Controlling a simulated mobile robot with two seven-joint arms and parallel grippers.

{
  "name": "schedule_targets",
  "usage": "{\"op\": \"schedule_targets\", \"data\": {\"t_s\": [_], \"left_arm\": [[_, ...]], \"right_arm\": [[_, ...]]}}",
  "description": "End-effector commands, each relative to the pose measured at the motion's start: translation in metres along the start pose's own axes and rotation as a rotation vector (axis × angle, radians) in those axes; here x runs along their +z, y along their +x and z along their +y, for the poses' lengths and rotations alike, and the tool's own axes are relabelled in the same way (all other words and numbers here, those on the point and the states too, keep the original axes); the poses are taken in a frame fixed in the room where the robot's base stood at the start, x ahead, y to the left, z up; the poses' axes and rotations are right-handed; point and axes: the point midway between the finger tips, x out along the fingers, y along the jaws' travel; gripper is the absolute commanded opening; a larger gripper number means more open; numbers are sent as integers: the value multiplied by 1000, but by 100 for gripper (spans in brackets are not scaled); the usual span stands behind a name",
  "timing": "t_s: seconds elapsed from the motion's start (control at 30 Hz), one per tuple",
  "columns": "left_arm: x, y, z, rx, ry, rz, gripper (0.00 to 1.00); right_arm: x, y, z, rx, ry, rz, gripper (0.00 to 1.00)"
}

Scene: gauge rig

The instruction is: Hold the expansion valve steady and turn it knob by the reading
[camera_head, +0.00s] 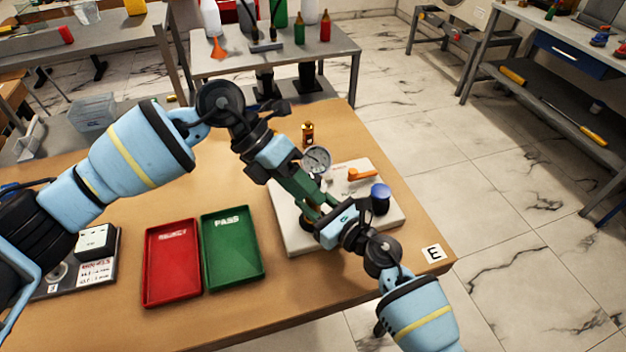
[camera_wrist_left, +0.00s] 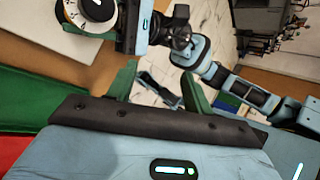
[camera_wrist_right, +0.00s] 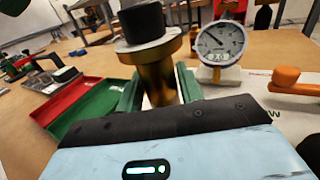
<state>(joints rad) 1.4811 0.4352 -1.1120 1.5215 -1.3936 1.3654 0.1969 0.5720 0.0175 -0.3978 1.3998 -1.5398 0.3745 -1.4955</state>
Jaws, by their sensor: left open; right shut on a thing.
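The expansion valve is a brass cylinder (camera_wrist_right: 158,75) with a grey collar and a black knob (camera_wrist_right: 142,22), upright in the right wrist view. My right gripper (camera_head: 313,214) is shut around its brass body; in the head view the arms mostly hide the valve. In the left wrist view the knob (camera_wrist_left: 97,9) shows at the upper left with a white marked dial ring. My left gripper (camera_head: 308,193) is open and empty, above and close to the valve. The round gauge (camera_head: 316,160) stands behind it. It faces the right wrist camera (camera_wrist_right: 221,44), its needle toward the upper left; its digits are too small to read.
A green PASS tray (camera_head: 232,250) and a red REJECT tray (camera_head: 172,265) lie to the left.

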Motion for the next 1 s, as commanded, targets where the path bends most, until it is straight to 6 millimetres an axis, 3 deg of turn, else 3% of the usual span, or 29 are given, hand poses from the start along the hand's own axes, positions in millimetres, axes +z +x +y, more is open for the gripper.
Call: {"op": "schedule_targets", "data": {"t_s": [0.2, 0.47, 0.67, 1.0], "left_arm": [[-17, 10, -8, -283, -344, -26, 51], [-23, 4, -4, -596, -810, -48, 51], [-24, -5, 20, -823, -1207, -62, 51], [-33, -18, 88, -1144, -1839, -86, 51]], "right_arm": [[0, 0, 0, 0, 0, 1, 7], [0, 0, 0, 0, 0, 1, 7], [-1, 0, 0, 0, 0, 1, 7], [-1, 0, 0, 0, 0, 1, 7]]}}
